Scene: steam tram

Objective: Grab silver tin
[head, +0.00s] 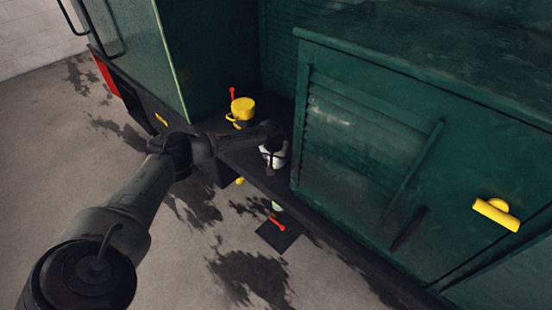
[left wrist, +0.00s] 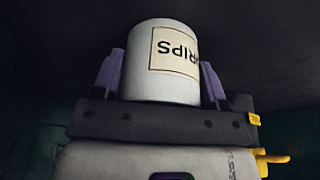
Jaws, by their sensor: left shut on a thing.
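The silver tin (left wrist: 176,88) is a pale grey-white cylinder with a cream label whose dark letters, seen upside down, seem to read "RIPS". In the left wrist view it sits between the two purple fingers of my left gripper (left wrist: 162,75), which is shut on it. In the head view the tin (head: 267,153) shows as a small pale shape at the end of my left arm, partly hidden by the gripper (head: 274,160). It is over or at the dark ledge between the green bodies; whether it touches the ledge cannot be told. My right gripper is not in view.
A yellow can (head: 243,107) stands on the dark ledge (head: 225,155) close behind my left gripper, near a red-knobbed lever (head: 232,93). A green louvred cabinet (head: 350,140) with a yellow handle (head: 496,214) bounds the right. A red-handled dark plate (head: 280,238) is lower down.

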